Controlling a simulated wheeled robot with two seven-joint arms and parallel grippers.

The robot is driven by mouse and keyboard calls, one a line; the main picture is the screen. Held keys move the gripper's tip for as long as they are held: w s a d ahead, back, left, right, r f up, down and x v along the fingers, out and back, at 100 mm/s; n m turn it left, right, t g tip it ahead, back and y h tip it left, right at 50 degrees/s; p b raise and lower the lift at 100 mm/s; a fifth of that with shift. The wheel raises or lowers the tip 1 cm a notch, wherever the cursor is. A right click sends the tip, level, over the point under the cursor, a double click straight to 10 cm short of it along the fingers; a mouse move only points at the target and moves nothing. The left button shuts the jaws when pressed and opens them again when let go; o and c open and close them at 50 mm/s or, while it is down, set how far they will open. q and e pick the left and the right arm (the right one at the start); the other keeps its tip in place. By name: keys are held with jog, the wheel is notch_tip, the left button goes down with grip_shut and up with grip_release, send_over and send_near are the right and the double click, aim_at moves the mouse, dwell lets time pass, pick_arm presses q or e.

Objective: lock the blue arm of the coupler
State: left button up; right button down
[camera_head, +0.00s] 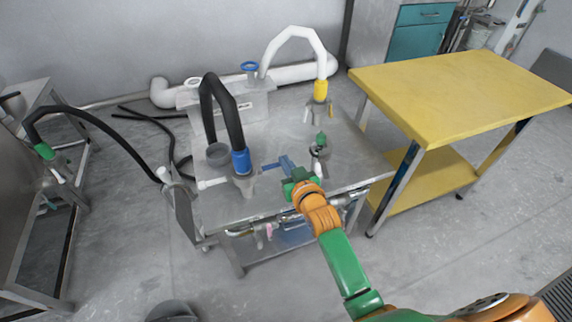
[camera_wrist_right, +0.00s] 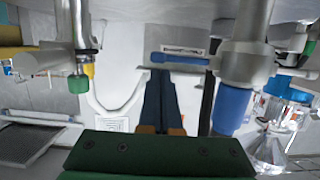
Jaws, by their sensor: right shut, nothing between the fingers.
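The coupler (camera_head: 243,183) stands on the steel table under a blue collar (camera_head: 241,161) on a black hose. In the right wrist view, the grey coupler (camera_wrist_right: 245,62) is at the right, with its blue collar (camera_wrist_right: 231,110). The blue arm (camera_wrist_right: 180,59) sticks out sideways from the coupler towards my fingers; in the head view it shows as a short blue bar (camera_head: 270,167). My right gripper (camera_head: 287,163) is shut and empty beside it. Its dark blue fingers (camera_wrist_right: 160,85) reach the free end of the blue arm; I cannot tell whether they touch. My left gripper is not in view.
A white arm (camera_head: 211,183) sticks out on the coupler's other side. A fitting with a green knob (camera_head: 320,138) stands right of my gripper. A white hose with a yellow collar (camera_head: 320,90) stands behind. A yellow table (camera_head: 460,95) is at the right.

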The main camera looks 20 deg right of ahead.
dwell(0.4)
jog(key=shift+f+m, duration=0.25)
jog(key=shift+m, duration=0.05)
